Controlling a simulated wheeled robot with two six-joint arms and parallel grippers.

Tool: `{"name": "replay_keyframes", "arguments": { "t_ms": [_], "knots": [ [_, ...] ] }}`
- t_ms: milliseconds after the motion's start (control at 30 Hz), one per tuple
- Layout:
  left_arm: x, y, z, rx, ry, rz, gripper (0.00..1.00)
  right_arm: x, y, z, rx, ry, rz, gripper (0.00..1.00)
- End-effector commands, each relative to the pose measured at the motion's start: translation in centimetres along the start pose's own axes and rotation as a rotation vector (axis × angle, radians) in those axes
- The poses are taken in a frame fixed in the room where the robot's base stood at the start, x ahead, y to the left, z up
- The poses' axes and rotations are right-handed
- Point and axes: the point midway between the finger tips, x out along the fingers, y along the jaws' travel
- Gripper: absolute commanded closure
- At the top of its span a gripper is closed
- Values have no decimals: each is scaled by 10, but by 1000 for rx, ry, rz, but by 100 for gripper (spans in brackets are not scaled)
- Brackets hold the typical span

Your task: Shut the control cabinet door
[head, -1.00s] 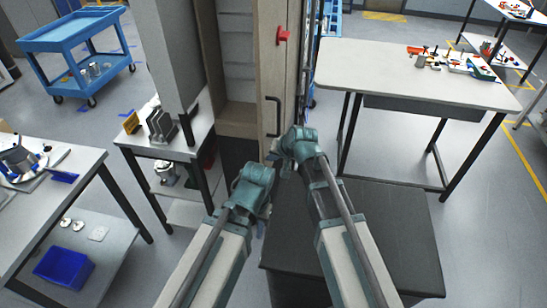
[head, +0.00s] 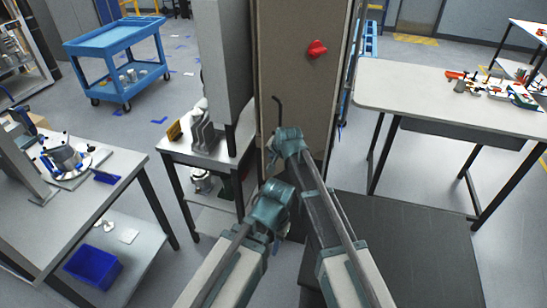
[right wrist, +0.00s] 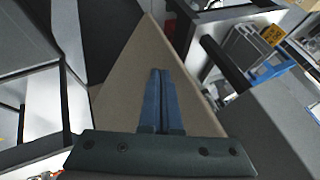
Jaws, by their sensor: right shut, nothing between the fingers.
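The control cabinet's tan door (head: 297,95) stands in the middle of the head view, its broad face toward me. It carries a red latch (head: 317,49) and a black bar handle (head: 278,112). The cabinet's inside is hidden from here; I cannot tell whether the door is fully flush. My right gripper (head: 272,163) is at the door's lower part, below the handle. In the right wrist view its shut, empty fingers (right wrist: 160,75) point at a tan panel (right wrist: 125,85); contact is unclear. My left gripper (head: 270,210) is lower, its fingers hidden.
A small table (head: 178,150) with metal parts stands left of the cabinet. A workbench (head: 118,165) is at the left and a pale table (head: 410,90) at the right. A blue cart (head: 113,40) stands behind. Floor shows between the small table and cart.

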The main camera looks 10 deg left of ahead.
Motion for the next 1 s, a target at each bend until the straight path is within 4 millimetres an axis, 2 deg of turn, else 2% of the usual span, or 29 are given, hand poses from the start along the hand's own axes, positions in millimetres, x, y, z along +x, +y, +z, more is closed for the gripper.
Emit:
{"name": "replay_keyframes", "arguments": {
  "t_ms": [733, 1000],
  "knots": [
    [0, 0, 0, 0, 0, 0, 63, -1, 2, 0, 0, 0, 0, 100],
    [0, 0, 0, 0, 0, 0, 63, -16, 20, 10, 1, 0, 0, 100]
  ]
}}
